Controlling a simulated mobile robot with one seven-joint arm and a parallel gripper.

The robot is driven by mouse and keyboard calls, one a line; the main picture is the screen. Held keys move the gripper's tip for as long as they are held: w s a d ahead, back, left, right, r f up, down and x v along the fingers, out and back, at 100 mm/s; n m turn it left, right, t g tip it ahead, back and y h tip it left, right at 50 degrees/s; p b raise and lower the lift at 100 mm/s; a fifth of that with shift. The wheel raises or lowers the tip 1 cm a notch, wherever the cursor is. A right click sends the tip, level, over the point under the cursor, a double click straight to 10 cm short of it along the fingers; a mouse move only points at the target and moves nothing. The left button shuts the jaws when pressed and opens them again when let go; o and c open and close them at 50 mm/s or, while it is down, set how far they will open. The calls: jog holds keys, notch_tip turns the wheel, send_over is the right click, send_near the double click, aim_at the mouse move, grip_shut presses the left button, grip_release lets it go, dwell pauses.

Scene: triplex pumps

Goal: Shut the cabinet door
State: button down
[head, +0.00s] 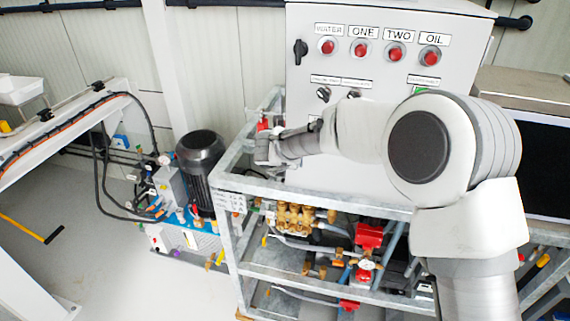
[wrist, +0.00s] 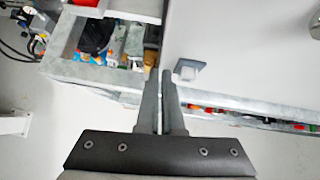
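The light grey cabinet (head: 385,75) stands at the back centre, with red buttons and labels on its front. Its lower part is hidden behind my arm. I cannot tell how far its door stands open. In the wrist view a pale flat panel (wrist: 240,65), apparently the cabinet's door or front, fills the upper right. A small grey block (wrist: 187,70) sits by its left lower edge. My gripper (head: 262,150) is at the cabinet's lower left. In the wrist view its two fingers (wrist: 161,72) are close together, beside the panel's left edge, with nothing seen between them.
A metal frame (head: 300,190) with brass and red pump parts surrounds the cabinet's base. A black motor (head: 200,150) stands left of it. A white bench (head: 75,125) with hoses is farther left. The floor (head: 110,270) at the lower left is mostly clear.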

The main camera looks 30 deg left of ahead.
jog(key=shift+w+r, duration=0.3)
jog(key=shift+w, duration=0.1)
jog(key=shift+w+d, duration=0.1)
jog(key=shift+w, duration=0.05)
jog(key=shift+s, duration=0.25)
